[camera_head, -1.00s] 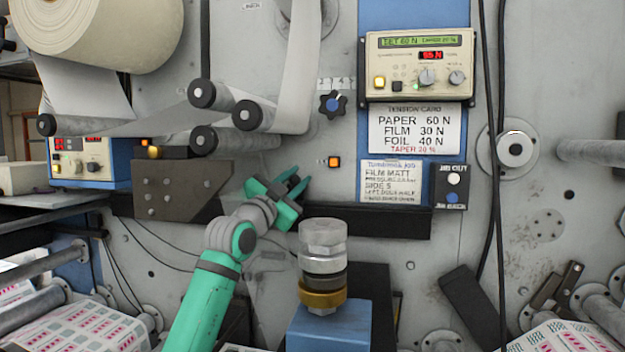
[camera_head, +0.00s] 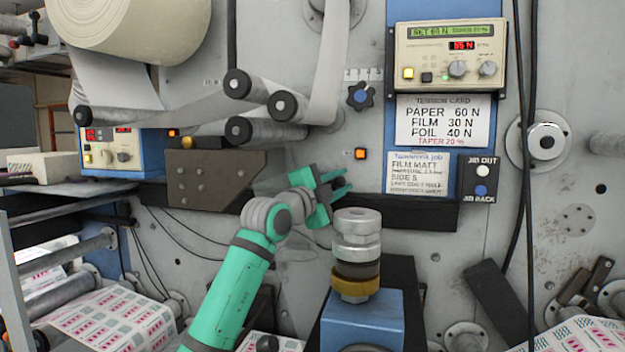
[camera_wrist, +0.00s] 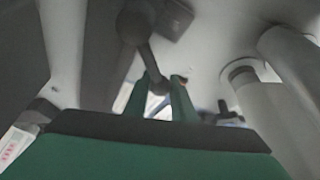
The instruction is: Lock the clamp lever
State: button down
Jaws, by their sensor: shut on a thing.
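My gripper (camera_head: 343,182) is in front of the grey machine wall, just above and left of a silver and brass cylinder fitting. In the wrist view, its two green fingers (camera_wrist: 166,82) are on either side of the knob end of a dark lever, which I take to be the clamp lever (camera_wrist: 147,58). The lever runs up from the fingers to a dark round hub (camera_wrist: 133,25). The fingers are shut on the knob end. In the head view the lever cannot be made out behind the gripper.
The silver and brass fitting (camera_head: 357,250) stands on a blue block (camera_head: 362,318) close to my gripper. A dark bracket plate (camera_head: 212,180) is on the left and a black ledge (camera_head: 405,214) on the right. Rollers (camera_head: 262,131) are above. Black cables (camera_head: 523,150) hang at right.

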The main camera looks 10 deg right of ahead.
jog(key=shift+s+d+m, duration=0.1)
jog(key=shift+d+m, duration=0.2)
jog(key=c, duration=1.5)
grip_release()
jog(key=shift+d, duration=0.1)
jog(key=shift+a, duration=0.2)
jog(key=shift+s+a+f, duration=0.1)
jog(key=shift+s+a, duration=0.1)
jog(key=v, duration=1)
jog(key=shift+s, duration=0.15)
